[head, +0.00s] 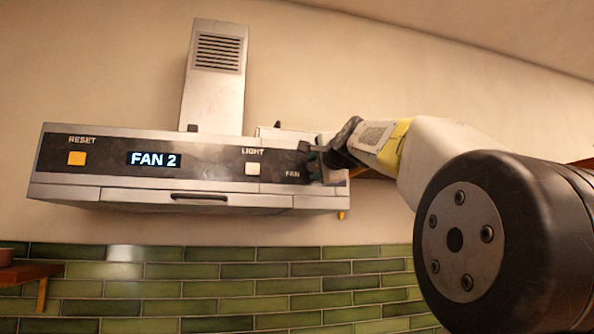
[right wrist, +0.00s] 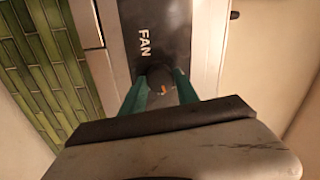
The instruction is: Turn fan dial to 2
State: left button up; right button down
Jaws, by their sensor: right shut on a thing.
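The range hood (head: 110,178) hangs on the wall, and its display (head: 153,159) reads "FAN 2". The fan dial is at the right end of the hood's dark panel, mostly hidden behind my gripper in the head view. In the right wrist view the dark round fan dial (right wrist: 160,78) sits below the "FAN" label, with a small orange mark on it. My right gripper (head: 318,160) is at the dial. In the right wrist view its green fingers (right wrist: 160,92) are on either side of the dial, shut on it. My left gripper is not in view.
On the same panel are an orange RESET button (head: 77,158) and a white LIGHT button (head: 252,169). A handle (head: 199,197) runs along the hood's lower front. A wooden shelf (head: 25,272) is at the lower left. Green tiles (head: 200,290) cover the wall below.

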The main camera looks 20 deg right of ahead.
jog(key=shift+m, duration=1.7)
jog(key=c, duration=0.9)
grip_release()
jog(key=s, duration=0.7)
jog(key=shift+s+a+f, duration=0.3)
jog(key=shift+s, duration=0.1)
